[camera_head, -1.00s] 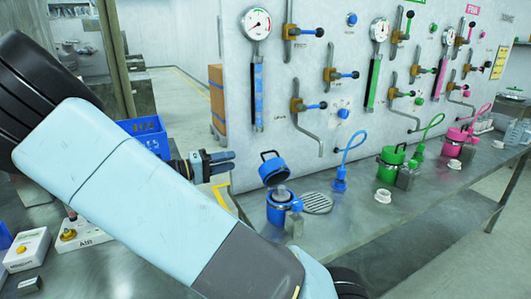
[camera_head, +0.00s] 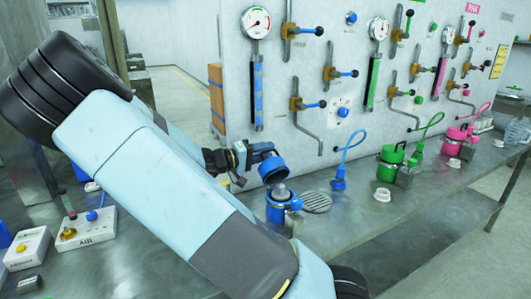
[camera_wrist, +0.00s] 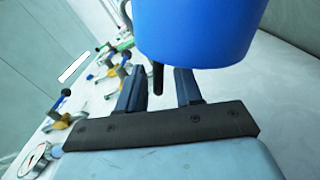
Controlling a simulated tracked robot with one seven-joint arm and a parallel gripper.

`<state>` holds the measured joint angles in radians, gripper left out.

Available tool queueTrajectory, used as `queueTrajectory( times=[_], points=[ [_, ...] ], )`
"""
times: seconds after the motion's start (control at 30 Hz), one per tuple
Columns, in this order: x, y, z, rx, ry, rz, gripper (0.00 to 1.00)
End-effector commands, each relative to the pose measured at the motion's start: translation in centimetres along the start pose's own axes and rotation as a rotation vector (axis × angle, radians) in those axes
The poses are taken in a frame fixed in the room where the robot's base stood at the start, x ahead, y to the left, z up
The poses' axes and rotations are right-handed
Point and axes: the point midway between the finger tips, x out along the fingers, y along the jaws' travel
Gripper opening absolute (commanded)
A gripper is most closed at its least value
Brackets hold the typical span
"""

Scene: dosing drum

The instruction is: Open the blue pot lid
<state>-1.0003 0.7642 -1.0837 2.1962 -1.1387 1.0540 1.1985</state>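The blue pot (camera_head: 279,209) stands on the metal bench with its mouth showing. Its blue lid (camera_head: 272,170) is tilted up above the mouth, toward the back left. My gripper (camera_head: 263,152) is at the lid's upper side, where the black handle is. In the wrist view the blue lid (camera_wrist: 197,32) fills the top, close in front of the fingers. A black bar, seemingly the lid's handle (camera_wrist: 158,78), shows between the two fingers of my gripper (camera_wrist: 162,88), with gaps on both sides. The fingers are apart.
The valve panel (camera_head: 300,135) stands behind the bench. A blue hose (camera_head: 340,178) and a round drain grate (camera_head: 316,202) are right of the pot. Green (camera_head: 391,170) and pink (camera_head: 455,148) pots stand farther right. Button boxes (camera_head: 87,230) are at left.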

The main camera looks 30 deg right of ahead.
Motion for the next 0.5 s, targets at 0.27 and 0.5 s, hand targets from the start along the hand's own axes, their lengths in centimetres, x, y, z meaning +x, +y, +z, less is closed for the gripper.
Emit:
queueTrajectory(
  times=[0.27,0.5],
  points=[
    [0.35,0.00,0.01,0.000,0.000,0.000,0.35],
    [0.33,-0.01,0.01,-0.001,0.000,0.000,0.20]
  ],
)
